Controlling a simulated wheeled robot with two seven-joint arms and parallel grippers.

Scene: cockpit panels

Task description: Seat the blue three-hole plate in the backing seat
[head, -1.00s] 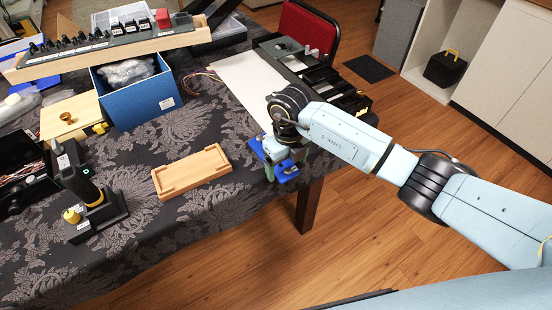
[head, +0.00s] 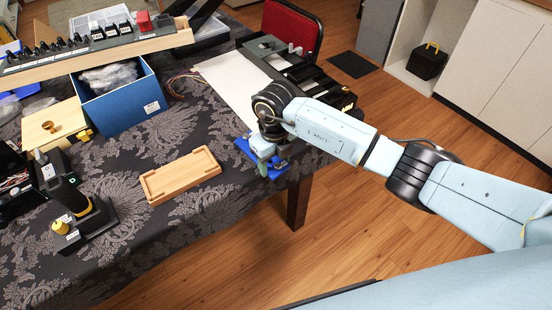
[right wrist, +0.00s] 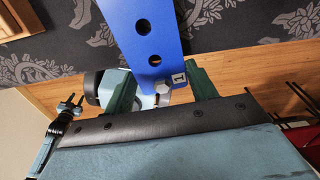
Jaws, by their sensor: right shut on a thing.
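The blue plate (head: 244,146) is in my right gripper (head: 266,165), at the table's front edge, right of the wooden seat. In the right wrist view the plate (right wrist: 150,22) runs up from between the fingers of my right gripper (right wrist: 162,88). The light wooden backing seat (head: 150,187), a shallow rimmed tray, lies empty on the dark cloth. The plate is apart from it. My left gripper is not in view.
A black stand with a yellow knob (head: 60,226) is left of the seat. A blue box (head: 128,105) and a wooden box (head: 52,127) stand behind it. White sheet (head: 225,82) and black trays lie behind my right gripper. Cloth between seat and plate is clear.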

